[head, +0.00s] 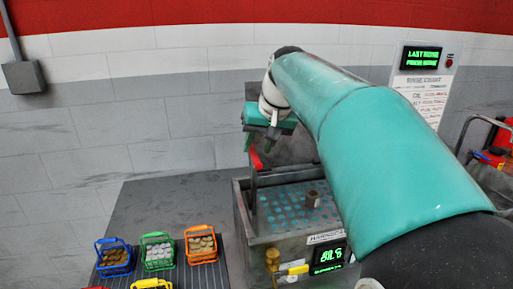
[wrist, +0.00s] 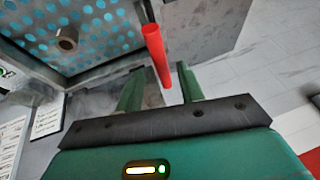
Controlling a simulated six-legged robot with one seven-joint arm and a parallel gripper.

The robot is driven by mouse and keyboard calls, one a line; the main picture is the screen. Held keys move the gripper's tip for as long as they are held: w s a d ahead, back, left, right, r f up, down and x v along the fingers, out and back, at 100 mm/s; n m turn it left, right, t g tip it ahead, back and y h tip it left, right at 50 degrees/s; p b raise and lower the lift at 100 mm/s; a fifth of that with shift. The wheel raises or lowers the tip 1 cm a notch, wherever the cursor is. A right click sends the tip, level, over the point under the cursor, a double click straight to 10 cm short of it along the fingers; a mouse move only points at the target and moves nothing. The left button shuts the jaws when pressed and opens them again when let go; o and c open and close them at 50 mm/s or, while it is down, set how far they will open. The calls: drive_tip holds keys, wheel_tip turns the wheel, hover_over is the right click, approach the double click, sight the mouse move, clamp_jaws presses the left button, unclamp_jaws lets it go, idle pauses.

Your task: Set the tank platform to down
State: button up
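The grey metal tank (head: 245,215) stands right of centre in the head view. Its platform (head: 275,222), a plate with blue-green dots, sits inside the walls; it also shows at the upper left of the wrist view (wrist: 96,32). A small brown ring-shaped part (head: 313,199) rests on it. A red handle (head: 257,160) sticks up at the tank's back left. My gripper (head: 259,145) is open just above it. In the wrist view the red handle (wrist: 156,55) reaches between the two green fingers (wrist: 159,86), with gaps beside it; I cannot tell whether it is touched.
A lit display (head: 329,256) and a yellow-handled valve (head: 293,270) are on the tank's front. Blue (head: 114,258), green (head: 157,252) and orange (head: 201,246) baskets of parts stand on the bench at left. A wall sign (head: 421,57) hangs behind. The bench's back left is clear.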

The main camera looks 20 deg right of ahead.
sight(256, 186)
drive_tip(key=shift+x, duration=0.8)
drive_tip(key=shift+a, duration=0.1)
clamp_jaws()
wheel_tip(256, 186, down, 11)
drive_tip(key=shift+f, duration=0.1)
unclamp_jaws()
drive_tip(key=shift+w, duration=0.1)
drive_tip(key=v, duration=1.4)
drive_tip(key=shift+a, duration=0.1)
